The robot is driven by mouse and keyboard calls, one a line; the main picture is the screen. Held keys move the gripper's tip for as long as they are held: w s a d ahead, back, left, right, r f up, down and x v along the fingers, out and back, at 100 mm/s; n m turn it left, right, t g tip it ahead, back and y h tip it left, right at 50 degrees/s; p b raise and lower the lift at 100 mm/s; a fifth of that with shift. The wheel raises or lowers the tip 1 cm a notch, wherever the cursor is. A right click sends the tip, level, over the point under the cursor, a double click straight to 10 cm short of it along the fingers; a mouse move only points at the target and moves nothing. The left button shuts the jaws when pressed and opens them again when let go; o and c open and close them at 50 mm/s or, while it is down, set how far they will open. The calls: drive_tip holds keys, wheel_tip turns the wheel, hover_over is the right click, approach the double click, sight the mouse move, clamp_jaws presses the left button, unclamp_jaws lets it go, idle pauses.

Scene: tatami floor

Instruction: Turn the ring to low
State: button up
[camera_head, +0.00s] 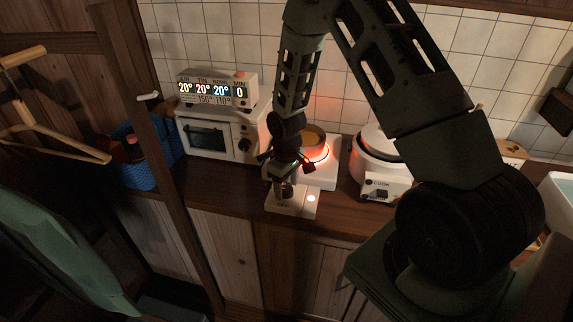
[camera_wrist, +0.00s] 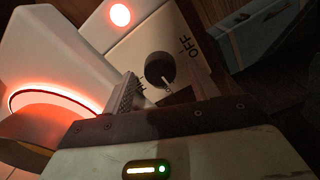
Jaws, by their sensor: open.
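The cooking ring (camera_head: 326,154) glows red-orange on a white hob at the back of the counter, partly hidden by my arm. It also glows in the wrist view (camera_wrist: 60,90). The hob's white front panel (camera_head: 283,207) carries a dark round knob (camera_wrist: 160,68), the printed word OFF (camera_wrist: 187,45) and a lit lamp (camera_wrist: 119,14). A pale pointer mark shows at the knob's edge away from the lamp; its exact setting cannot be told. My gripper (camera_head: 287,170) is open, pointing down just above the knob. Whether its fingers touch the knob is unclear.
A white oven (camera_head: 205,135) with a lit display (camera_head: 213,91) stands left of the hob. A white cooker (camera_head: 378,160) stands close on the right. A blue basket (camera_head: 145,172) sits far left. A wooden post (camera_head: 165,150) rises in front of the counter.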

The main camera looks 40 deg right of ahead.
sight(286, 189)
wheel_tip(286, 189, up, 17)
drive_tip(key=b, duration=0.2)
drive_tip(key=shift+f, duration=0.15)
idle(0.5)
drive_tip(key=s+a+r+n, duration=0.1)
drive_tip(key=s+a+r, duration=0.15)
drive_tip(key=a, duration=0.55)
drive_tip(key=s+a+r+n, duration=0.1)
drive_tip(key=s+a, duration=0.3)
drive_tip(key=a, duration=0.3)
drive_tip(key=s+a+n, duration=0.1)
drive_tip(key=s+a, duration=0.4)
drive_tip(key=s, duration=0.4)
drive_tip(key=s+a+r+n, duration=0.1)
drive_tip(key=s+a, duration=0.4)
drive_tip(key=s, duration=0.4)
drive_tip(key=shift+r+n+y, duration=0.3)
drive_tip(key=shift+n, duration=0.1)
